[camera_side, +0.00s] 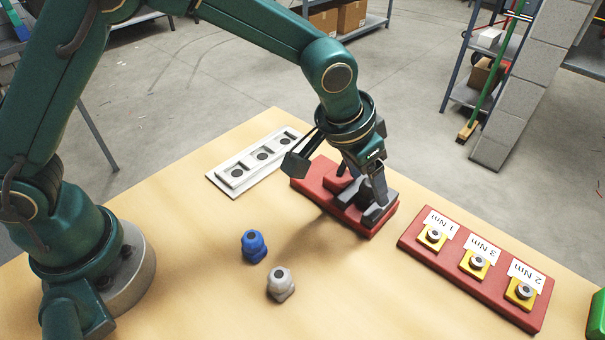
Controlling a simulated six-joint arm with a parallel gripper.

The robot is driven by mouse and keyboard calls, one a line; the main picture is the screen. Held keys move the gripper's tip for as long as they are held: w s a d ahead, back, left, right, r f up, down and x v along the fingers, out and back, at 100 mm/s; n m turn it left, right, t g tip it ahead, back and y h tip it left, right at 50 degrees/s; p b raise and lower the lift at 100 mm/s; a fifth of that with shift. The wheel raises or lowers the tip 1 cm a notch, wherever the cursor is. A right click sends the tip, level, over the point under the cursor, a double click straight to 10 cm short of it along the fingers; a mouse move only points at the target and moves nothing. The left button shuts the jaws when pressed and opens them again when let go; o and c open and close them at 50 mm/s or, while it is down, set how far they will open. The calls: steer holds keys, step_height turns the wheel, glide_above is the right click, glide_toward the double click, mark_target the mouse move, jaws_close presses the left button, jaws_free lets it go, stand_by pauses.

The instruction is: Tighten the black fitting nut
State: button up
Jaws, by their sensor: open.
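My gripper (366,188) points down over the red holder (318,184) in the middle of the table. Its jaws are open. Dark grey parts (378,214) sit on the right part of the holder, right at the fingers. The black fitting nut cannot be told apart from these parts and the fingers, and whether the fingers touch anything is unclear. A blue fitting (254,246) and a pale grey fitting (281,284) stand on the bare table, to the left of and nearer the camera than the holder.
A pale tray (216,180) with three dark-centred places lies behind and left of the red holder. A red rack (420,250) at right holds three yellow-based pieces with labels reading 1, 3 and 2 Nm. A green object (597,318) is at the right edge.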

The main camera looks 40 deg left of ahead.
jaws_close()
steer(key=shift+m, duration=0.3)
steer(key=m+g+h, duration=0.1)
steer(key=m, duration=0.2)
steer(key=shift+w+a, duration=0.1)
steer(key=shift+a, duration=0.1)
steer(key=m, duration=0.2)
steer(key=m+g+h, duration=0.1)
steer(key=m, duration=0.2)
steer(key=shift+w+a+m+h, duration=0.15)
steer(key=shift+w+m+h, duration=0.15)
steer(key=shift+h, duration=0.1)
steer(key=m+g, duration=0.2)
steer(key=m, duration=0.2)
steer(key=shift+w+m, duration=0.15)
steer(key=shift+m, duration=0.15)
steer(key=shift+w+m+g, duration=0.1)
steer(key=shift+m+g, duration=0.7)
steer(key=shift+m, duration=1.4)
